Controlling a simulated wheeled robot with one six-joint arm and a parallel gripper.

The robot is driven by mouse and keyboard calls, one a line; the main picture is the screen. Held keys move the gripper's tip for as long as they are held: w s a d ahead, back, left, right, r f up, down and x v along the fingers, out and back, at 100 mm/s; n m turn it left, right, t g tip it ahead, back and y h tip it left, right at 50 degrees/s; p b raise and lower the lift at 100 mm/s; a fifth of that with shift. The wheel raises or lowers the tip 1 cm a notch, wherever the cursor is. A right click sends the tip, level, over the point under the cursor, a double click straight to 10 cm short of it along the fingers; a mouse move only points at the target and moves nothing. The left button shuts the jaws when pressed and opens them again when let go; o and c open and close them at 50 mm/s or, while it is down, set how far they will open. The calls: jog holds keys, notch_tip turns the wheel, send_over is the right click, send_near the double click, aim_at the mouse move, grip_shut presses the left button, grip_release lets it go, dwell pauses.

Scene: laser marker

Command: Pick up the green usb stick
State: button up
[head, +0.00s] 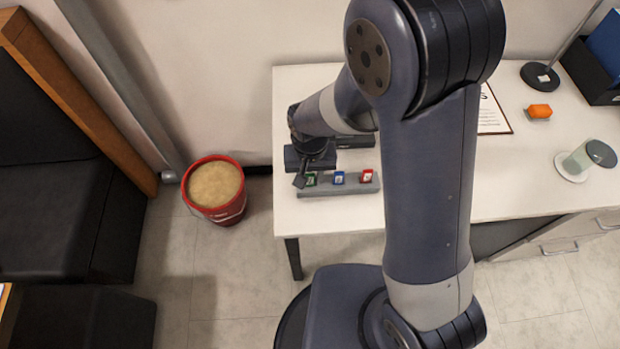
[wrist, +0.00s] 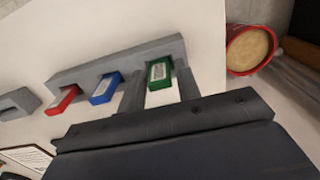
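The green usb stick (wrist: 159,75) stands in a slot of a grey holder (wrist: 100,67), at the end of a row. In the head view the green stick (head: 311,179) is partly hidden by my gripper (head: 302,178). In the wrist view my gripper (wrist: 160,82) has one finger on each side of the green stick. Narrow gaps show between the stick and both fingers, so the gripper looks open around it. A blue usb stick (wrist: 105,88) and a red usb stick (wrist: 63,100) stand in the same holder.
The holder is near the front left edge of the white table (head: 335,217). A red bucket (head: 214,190) stands on the floor to the left. An orange object (head: 539,111) and a green jar (head: 577,160) are on the table's right side.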

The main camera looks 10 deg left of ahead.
aim_at(310, 174)
grip_shut()
notch_tip(310, 174, up, 10)
dwell(0.7)
notch_tip(310, 174, up, 2)
jog(key=shift+r+p, duration=0.1)
jog(key=shift+p, duration=0.75)
